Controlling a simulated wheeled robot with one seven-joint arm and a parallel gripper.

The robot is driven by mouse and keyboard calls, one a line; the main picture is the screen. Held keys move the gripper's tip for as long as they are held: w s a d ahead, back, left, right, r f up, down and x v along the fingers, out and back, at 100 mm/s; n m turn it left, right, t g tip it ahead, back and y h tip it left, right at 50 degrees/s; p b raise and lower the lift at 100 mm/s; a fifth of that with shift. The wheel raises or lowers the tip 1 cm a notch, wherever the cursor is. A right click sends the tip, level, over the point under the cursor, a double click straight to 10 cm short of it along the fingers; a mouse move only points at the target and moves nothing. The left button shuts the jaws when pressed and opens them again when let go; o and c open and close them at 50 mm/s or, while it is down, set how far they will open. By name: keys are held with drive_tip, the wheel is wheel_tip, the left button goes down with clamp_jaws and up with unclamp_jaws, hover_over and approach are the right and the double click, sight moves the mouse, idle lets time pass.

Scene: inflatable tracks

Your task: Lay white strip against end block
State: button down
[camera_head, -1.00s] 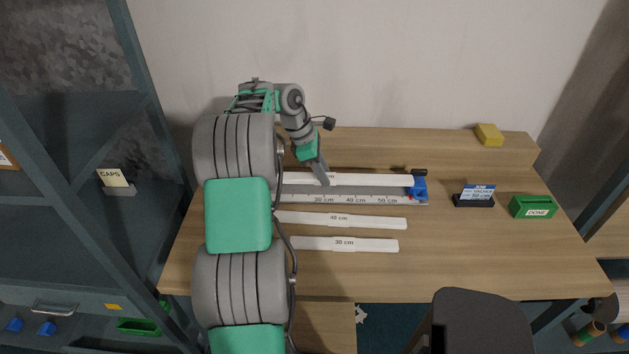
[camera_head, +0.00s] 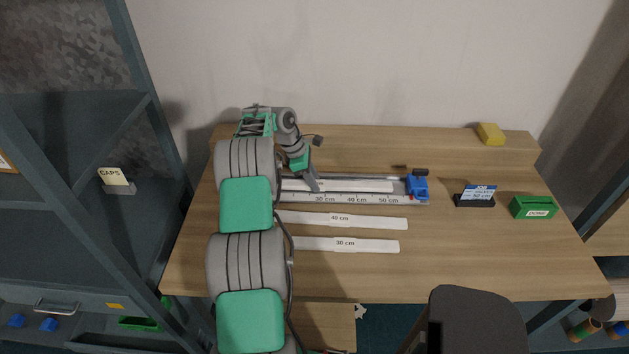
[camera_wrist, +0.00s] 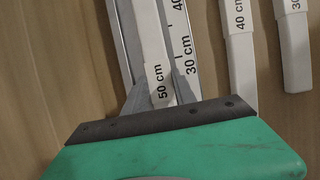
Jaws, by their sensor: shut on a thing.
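My gripper (camera_head: 316,187) is shut on a white strip (camera_head: 360,186) marked 50 cm. In the wrist view, the fingers of my gripper (camera_wrist: 160,92) stand on either side of the strip (camera_wrist: 150,45). The strip lies lengthwise along the grey measuring rail (camera_head: 408,201), beside its scale. I cannot tell whether it touches the rail's floor. A blue block (camera_head: 417,187) with a black knob stands at the rail's right end, with a gap between it and the strip's right end. The rail's left end is hidden behind my arm; I see no block there.
Two white strips, marked 40 cm (camera_head: 375,221) and 30 cm (camera_head: 375,246), lie in front of the rail. A black card holder (camera_head: 474,201), a green DONE box (camera_head: 532,208) and a yellow block (camera_head: 491,134) stand to the right. The front right tabletop is clear.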

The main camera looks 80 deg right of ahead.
drive_tip(key=shift+a+r, duration=0.1)
drive_tip(key=shift+a, duration=0.05)
drive_tip(key=c, duration=1)
unclamp_jaws()
